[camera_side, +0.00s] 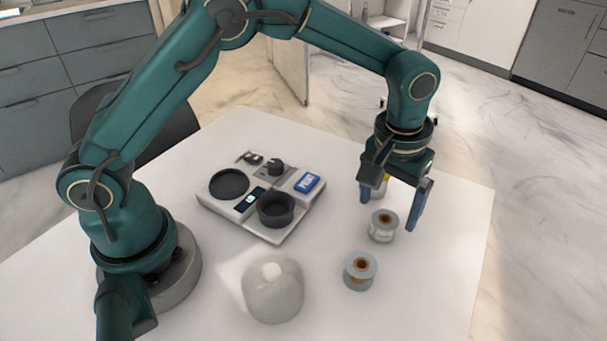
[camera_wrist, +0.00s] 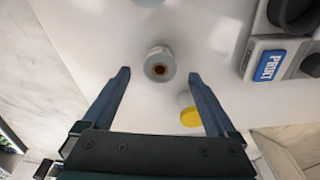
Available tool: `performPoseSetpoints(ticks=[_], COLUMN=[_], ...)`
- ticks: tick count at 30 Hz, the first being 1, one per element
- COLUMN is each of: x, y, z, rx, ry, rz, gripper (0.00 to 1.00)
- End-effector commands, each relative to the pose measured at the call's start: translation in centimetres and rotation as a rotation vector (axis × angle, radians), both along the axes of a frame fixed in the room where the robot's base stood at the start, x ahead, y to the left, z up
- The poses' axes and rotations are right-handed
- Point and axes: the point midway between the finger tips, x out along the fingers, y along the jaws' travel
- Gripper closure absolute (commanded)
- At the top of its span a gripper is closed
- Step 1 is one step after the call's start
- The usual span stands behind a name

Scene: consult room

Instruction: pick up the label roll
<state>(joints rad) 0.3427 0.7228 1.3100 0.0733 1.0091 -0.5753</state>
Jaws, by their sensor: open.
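Two similar rolls with pale grey sides and brown cores stand on the white table. One label roll (camera_side: 382,236) is just below my gripper (camera_side: 389,214); the other roll (camera_side: 360,281) is nearer the camera. In the wrist view the nearer roll (camera_wrist: 160,52) lies ahead of and between the fingertips of my gripper (camera_wrist: 159,74). My gripper is open, pointing down, with nothing held between its blue fingers. In the wrist view a pale round thing is cut off at the top edge.
A yellow-topped item (camera_wrist: 190,117) stands beside the gripper, partly hidden by a finger. A pale device (camera_side: 238,222) with a black bowl (camera_side: 276,211) and a blue PRINT button (camera_side: 307,183) is to the left. A translucent dome (camera_side: 273,295) stands at the front. The table's right side is clear.

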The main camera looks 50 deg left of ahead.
Motion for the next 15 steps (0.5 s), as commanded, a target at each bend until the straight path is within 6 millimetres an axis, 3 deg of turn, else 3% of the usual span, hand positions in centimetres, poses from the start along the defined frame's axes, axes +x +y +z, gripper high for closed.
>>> performPoseSetpoints(ticks=[9, 15], x=[0.4, 0.5], y=[0.1, 0.1], z=[-3.7, -4.3], rx=[0.0, -0.001], ry=[0.0, -0.003], rz=[0.0, 0.0], gripper=[0.07, 0.07])
